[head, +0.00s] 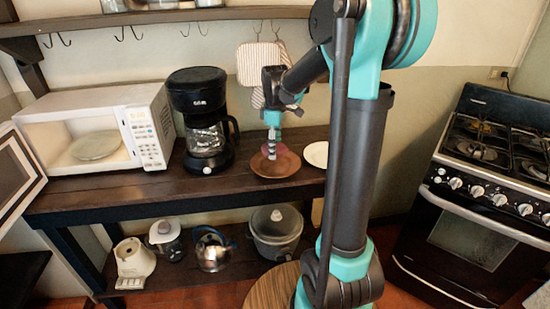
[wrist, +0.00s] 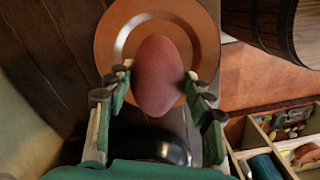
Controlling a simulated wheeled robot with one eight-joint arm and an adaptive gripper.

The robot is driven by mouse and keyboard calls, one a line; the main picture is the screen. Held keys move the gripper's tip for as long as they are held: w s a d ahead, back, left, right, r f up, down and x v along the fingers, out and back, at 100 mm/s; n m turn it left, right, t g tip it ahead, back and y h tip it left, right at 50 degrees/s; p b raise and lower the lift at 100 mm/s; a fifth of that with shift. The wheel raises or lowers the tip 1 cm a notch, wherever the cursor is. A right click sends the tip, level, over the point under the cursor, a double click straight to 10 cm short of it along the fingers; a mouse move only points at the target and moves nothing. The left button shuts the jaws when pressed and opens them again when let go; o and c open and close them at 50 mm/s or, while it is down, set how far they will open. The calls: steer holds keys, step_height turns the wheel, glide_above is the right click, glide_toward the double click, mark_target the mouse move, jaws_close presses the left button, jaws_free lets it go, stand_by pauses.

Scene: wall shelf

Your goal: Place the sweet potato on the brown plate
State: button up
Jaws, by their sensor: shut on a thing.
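The sweet potato (wrist: 158,78) is reddish-brown and sits between the two fingers of my gripper (wrist: 157,83), which is shut on it. The brown plate (wrist: 120,42) is round and lies beneath the potato in the wrist view. In the head view the brown plate (head: 285,169) lies on the dark wooden shelf, and my gripper (head: 271,147) points down over it. The potato shows there only as a small reddish patch, partly hidden by my gripper. I cannot tell whether the potato touches the plate.
A white plate (head: 316,154) lies just right of the brown plate. A black coffee maker (head: 203,120) stands to the left, beside an open white microwave (head: 95,130). A stove (head: 480,190) stands at the right. A divided box (wrist: 270,140) is below in the wrist view.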

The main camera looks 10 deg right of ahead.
steer(key=shift+f, duration=2.1)
steer(key=shift+f, duration=0.1)
steer(key=o, duration=1.3)
step_height(320, 180, up, 11)
steer(key=shift+r, duration=0.1)
steer(key=shift+s+r, duration=0.15)
steer(key=shift+r, duration=0.2)
steer(key=s+d+f+m+t, duration=0.2)
steer(key=s+f+m, duration=0.4)
steer(key=s+f, duration=0.3)
steer(key=s+d+f+m+t, duration=0.2)
steer(key=s+f+m, duration=0.5)
steer(key=s, duration=0.5)
step_height(320, 180, down, 3)
steer(key=shift+s+d+r, duration=0.15)
steer(key=shift+s, duration=0.05)
